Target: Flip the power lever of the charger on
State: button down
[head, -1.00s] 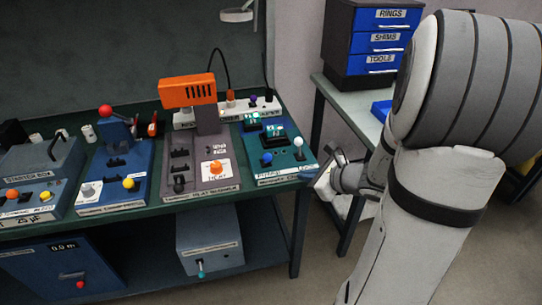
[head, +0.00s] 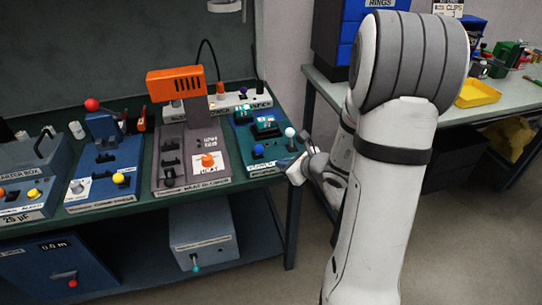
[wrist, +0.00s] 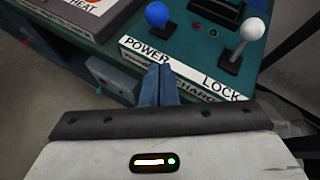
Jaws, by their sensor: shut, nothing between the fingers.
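The charger (head: 272,165) is the teal box at the right end of the green bench; it also shows in the wrist view (wrist: 192,54). Its power lever (wrist: 157,14) has a blue ball knob and stands at the left, above the word POWER. The blue knob shows in the head view too (head: 257,151). The lock lever (wrist: 248,40) has a white ball and stands to the right, above the word LOCK. My gripper (wrist: 160,70) is shut and empty, its fingertips at the charger's front label, in front of and apart from the blue knob.
A grey heat machine (head: 192,160) with an orange hood (head: 176,84) and an orange knob stands just left of the charger. A white power strip (head: 228,104) lies behind. A second table with a yellow tray (head: 478,92) stands at right.

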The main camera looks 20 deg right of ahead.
aim_at(259, 151)
jog(key=w+a, duration=0.2)
jog(key=w, duration=0.1)
jog(key=w+p, duration=0.1)
jog(key=shift+w+a, duration=0.25)
jog(key=shift+a, duration=0.15)
jog(key=shift+r, duration=0.1)
jog(key=shift+d+r, duration=0.1)
